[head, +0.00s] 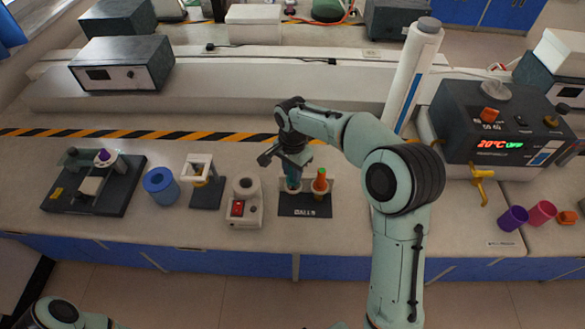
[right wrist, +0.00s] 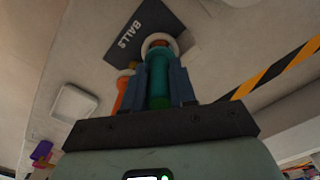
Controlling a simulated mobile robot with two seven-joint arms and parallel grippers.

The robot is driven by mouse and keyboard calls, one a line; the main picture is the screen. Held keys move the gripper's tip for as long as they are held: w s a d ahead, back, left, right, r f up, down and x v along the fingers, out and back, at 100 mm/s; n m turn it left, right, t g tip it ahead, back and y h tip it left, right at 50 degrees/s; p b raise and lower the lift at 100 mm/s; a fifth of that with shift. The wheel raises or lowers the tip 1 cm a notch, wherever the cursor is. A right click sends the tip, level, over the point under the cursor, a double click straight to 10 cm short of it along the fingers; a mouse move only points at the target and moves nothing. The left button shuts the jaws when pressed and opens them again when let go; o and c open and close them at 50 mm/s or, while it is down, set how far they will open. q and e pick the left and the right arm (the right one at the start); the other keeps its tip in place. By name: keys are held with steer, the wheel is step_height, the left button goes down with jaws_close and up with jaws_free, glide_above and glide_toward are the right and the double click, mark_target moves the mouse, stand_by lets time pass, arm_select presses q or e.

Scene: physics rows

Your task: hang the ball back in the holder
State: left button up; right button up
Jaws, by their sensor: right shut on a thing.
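The holder (head: 305,211) is a dark plate marked BALLS with pale ring seats on the bench. My right gripper (head: 292,172) points down over its left seat, its fingers shut on a green stick-shaped piece, the ball (right wrist: 158,88). In the right wrist view the ball's far end shows orange at the white ring (right wrist: 158,42); I cannot tell whether it is seated in it or just above. My left gripper is out of view; only part of that arm shows at bottom left.
Left of the holder stand a white device with a red switch (head: 244,207), a white-topped stand (head: 205,185) and a blue ring-shaped piece (head: 160,187). A dark heater bath (head: 495,125) and cups (head: 513,218) are at right. Bench between holder and cups is mostly clear.

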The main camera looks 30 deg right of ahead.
steer(key=shift+f+b, duration=0.35)
steer(key=shift+f, duration=0.55)
steer(key=o, duration=0.5)
steer(key=shift+f, duration=0.15)
steer(key=o, duration=0.9)
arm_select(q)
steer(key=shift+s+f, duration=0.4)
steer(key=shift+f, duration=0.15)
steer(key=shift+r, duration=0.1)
arm_select(e)
steer(key=shift+r, duration=0.2)
steer(key=shift+r+p, duration=1.65)
steer(key=shift+r, duration=1.8)
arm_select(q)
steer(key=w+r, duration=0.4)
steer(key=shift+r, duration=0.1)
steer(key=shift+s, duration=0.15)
arm_select(e)
steer(key=shift+f, duration=0.1)
